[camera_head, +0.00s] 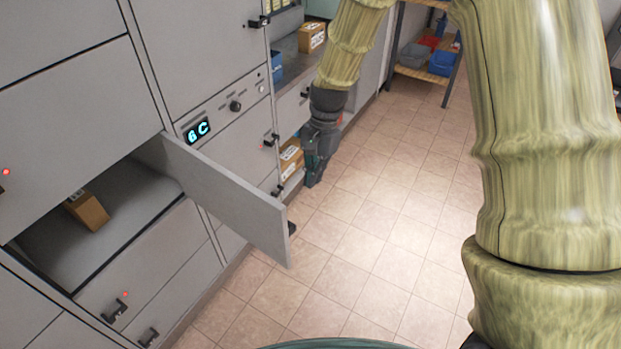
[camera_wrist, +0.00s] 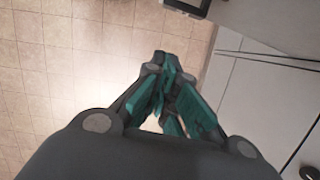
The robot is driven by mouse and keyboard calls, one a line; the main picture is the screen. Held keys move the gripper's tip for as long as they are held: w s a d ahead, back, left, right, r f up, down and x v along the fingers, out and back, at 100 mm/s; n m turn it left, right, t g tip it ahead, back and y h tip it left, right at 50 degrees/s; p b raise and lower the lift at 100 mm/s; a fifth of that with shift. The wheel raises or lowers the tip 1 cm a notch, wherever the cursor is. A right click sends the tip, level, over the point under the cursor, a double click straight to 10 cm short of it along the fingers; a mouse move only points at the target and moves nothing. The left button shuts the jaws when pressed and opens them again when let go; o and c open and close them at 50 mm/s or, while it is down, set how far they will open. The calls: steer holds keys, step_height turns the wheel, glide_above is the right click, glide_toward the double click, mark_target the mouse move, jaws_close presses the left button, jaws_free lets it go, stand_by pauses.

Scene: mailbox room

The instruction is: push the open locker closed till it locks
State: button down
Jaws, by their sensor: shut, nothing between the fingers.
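The open locker's grey door (camera_head: 235,200) swings out from the locker front in the head view, hinged at its right side and standing well away from the opening. Its compartment (camera_head: 140,215) shows a small brown box (camera_head: 87,210) inside. My gripper (camera_head: 314,180) hangs beyond the door, to the right of it in the picture, pointing down and apart from it. In the wrist view my gripper (camera_wrist: 168,65) has its fingers together with nothing between them. The open door cannot be told for sure in the wrist view.
Shut lockers surround the opening, with a lit display panel (camera_head: 198,130) above the door. Cardboard boxes (camera_head: 290,158) sit in a lower bay behind my gripper. A shelf rack with a blue bin (camera_head: 442,63) stands at the back. The tiled floor (camera_head: 390,230) is clear.

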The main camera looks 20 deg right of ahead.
steer(key=s+a+f+p, duration=0.2)
steer(key=a+f, duration=0.3)
steer(key=f, duration=0.3)
steer(key=shift+s+p, duration=0.4)
steer(key=shift+s, duration=0.15)
steer(key=shift+r, duration=0.1)
